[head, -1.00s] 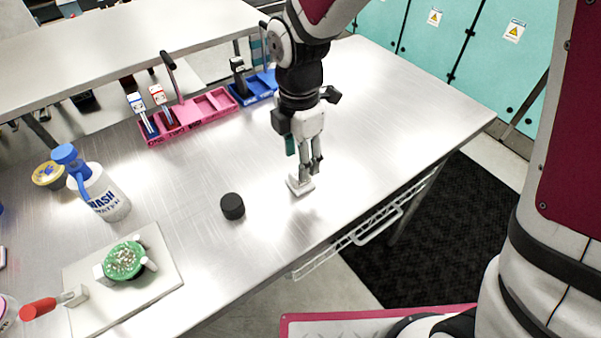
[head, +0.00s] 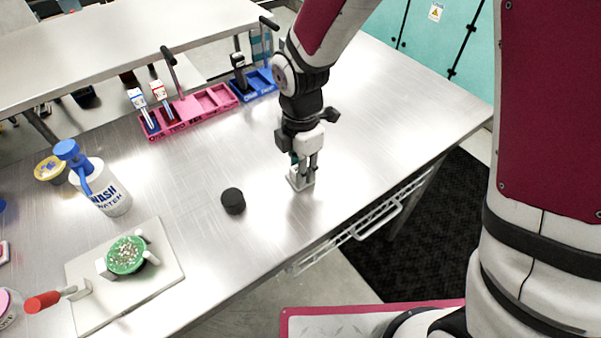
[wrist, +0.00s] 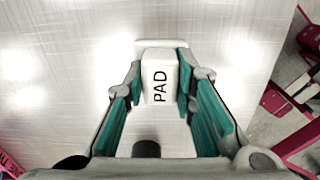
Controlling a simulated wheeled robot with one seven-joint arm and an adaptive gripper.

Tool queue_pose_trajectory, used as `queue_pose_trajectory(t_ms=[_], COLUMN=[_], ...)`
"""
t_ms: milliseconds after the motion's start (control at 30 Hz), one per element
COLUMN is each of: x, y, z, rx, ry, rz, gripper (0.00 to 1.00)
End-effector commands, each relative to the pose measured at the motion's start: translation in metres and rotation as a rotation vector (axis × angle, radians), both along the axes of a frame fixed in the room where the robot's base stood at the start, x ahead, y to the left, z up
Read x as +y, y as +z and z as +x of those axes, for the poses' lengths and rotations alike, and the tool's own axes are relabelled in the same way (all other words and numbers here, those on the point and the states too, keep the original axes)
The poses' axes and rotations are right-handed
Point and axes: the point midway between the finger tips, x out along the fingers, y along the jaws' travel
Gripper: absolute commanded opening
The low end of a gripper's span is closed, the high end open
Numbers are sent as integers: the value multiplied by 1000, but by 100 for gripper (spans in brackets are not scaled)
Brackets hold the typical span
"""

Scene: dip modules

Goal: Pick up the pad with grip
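The pad with grip is a small white block on a pale flat base (head: 293,181), standing on the metal table. In the wrist view its grip, marked PAD (wrist: 160,82), is upright between my fingers. My gripper (head: 305,177) points down over it in the head view. In the wrist view my gripper (wrist: 160,78) has its teal-lined fingers on both sides of the grip, very close to it. A narrow gap seems to show at the left finger. In the head view the fingers hide much of the grip.
A black round piece (head: 233,201) stands left of my gripper. Pink (head: 205,112) and blue (head: 262,84) racks are behind. A wash bottle (head: 108,195) and a pale board (head: 160,287) with a green disc (head: 126,255) are at left. The table right of my gripper is clear.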

Motion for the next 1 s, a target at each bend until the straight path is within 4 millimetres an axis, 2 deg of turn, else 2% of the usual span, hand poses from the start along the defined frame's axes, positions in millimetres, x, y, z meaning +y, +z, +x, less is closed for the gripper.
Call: queue_pose_trajectory(t_ms=[367,533,667,1000], x=[0,0,0,-24], y=[4,18,37,43], z=[0,1,1,-71], rx=[-1,-3,-5,-1], ry=[-1,0,-1,0], rz=[1,2,2,-1], gripper=[0,0,0,0])
